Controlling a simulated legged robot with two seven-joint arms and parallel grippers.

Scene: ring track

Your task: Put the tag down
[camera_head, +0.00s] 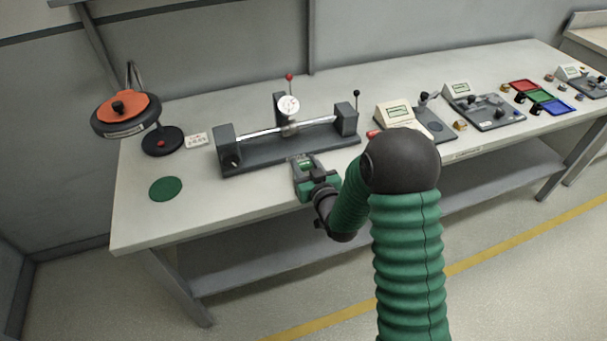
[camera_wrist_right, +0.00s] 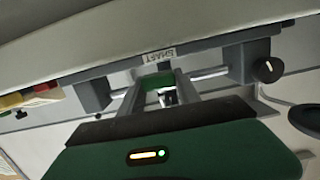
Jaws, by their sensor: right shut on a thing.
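My right gripper (camera_head: 304,161) is just in front of the dark base of the shaft fixture, over the front part of the bench. It is shut on a small green thing, likely the tag, which shows between the jaws in the head view (camera_head: 306,164) and in the wrist view (camera_wrist_right: 158,83). The jaws hide much of it, and I cannot tell whether it touches the bench. A flat green disc (camera_head: 165,189) lies bare on the bench at the left. My left gripper is not in view.
The shaft fixture (camera_head: 250,157), with a dial gauge (camera_head: 288,106), stands right behind the gripper. A lamp with an orange top (camera_head: 126,112) stands at the left. Instruments and coloured trays (camera_head: 540,97) stand to the right. The bench (camera_head: 225,210) is clear at its front left.

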